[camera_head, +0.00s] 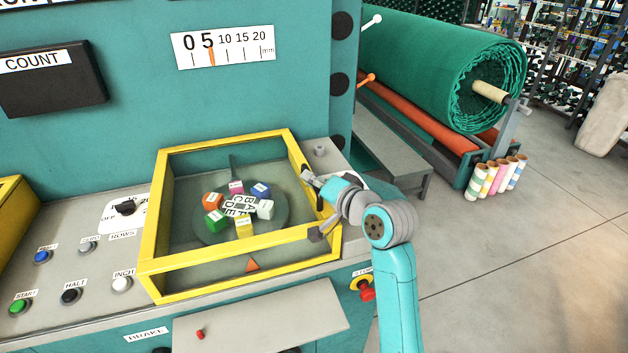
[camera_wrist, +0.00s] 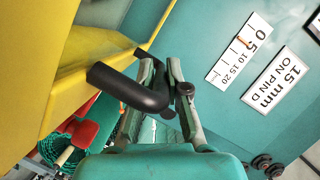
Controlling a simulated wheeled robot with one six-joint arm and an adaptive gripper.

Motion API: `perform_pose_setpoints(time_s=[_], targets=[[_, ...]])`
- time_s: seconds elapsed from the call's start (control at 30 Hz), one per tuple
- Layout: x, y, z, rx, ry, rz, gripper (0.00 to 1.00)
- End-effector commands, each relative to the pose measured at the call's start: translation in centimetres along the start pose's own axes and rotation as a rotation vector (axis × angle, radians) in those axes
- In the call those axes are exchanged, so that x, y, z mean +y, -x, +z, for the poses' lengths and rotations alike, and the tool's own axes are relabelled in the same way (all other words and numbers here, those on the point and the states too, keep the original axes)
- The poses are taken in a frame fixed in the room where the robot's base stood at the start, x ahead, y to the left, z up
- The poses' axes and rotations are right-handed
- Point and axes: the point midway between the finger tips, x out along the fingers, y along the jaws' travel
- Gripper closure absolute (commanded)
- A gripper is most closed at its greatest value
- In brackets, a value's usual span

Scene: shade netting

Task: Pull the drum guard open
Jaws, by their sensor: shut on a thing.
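The drum guard (camera_head: 155,222) is a yellow frame with see-through sides, standing around a round drum (camera_head: 215,228) that carries several coloured lettered blocks. In the wrist view the yellow guard (camera_wrist: 75,65) fills the left side, and a black bar handle (camera_wrist: 128,88) sticks out from it. My gripper (camera_head: 316,206) is at the guard's right side in the head view. In the wrist view my gripper (camera_wrist: 163,88) is shut on the black handle, which passes between its fingers. The handle is mostly hidden by my gripper in the head view.
A panel of buttons (camera_head: 70,296) lies left of the guard. A red stop button (camera_head: 367,292) sits on the front, below right. A tray-like plate (camera_head: 262,330) juts out in front. A green netting roll (camera_head: 440,65) stands behind right. The floor (camera_head: 530,250) at right is clear.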

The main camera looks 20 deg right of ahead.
Motion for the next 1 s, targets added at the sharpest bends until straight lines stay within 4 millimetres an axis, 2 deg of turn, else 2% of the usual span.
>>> perform_pose_setpoints(time_s=[0.17, 0.27, 0.8, 1.0], targets=[[-1.4, -0.7, 2.0, -0.006, 0.001, -0.003, 1.00], [-2.7, -1.5, 3.9, -0.007, 0.001, -0.004, 1.00], [-13.1, -7.0, 18.2, -0.008, 0.003, -0.004, 1.00], [-16.3, -8.7, 22.7, -0.006, 0.002, -0.004, 1.00]])
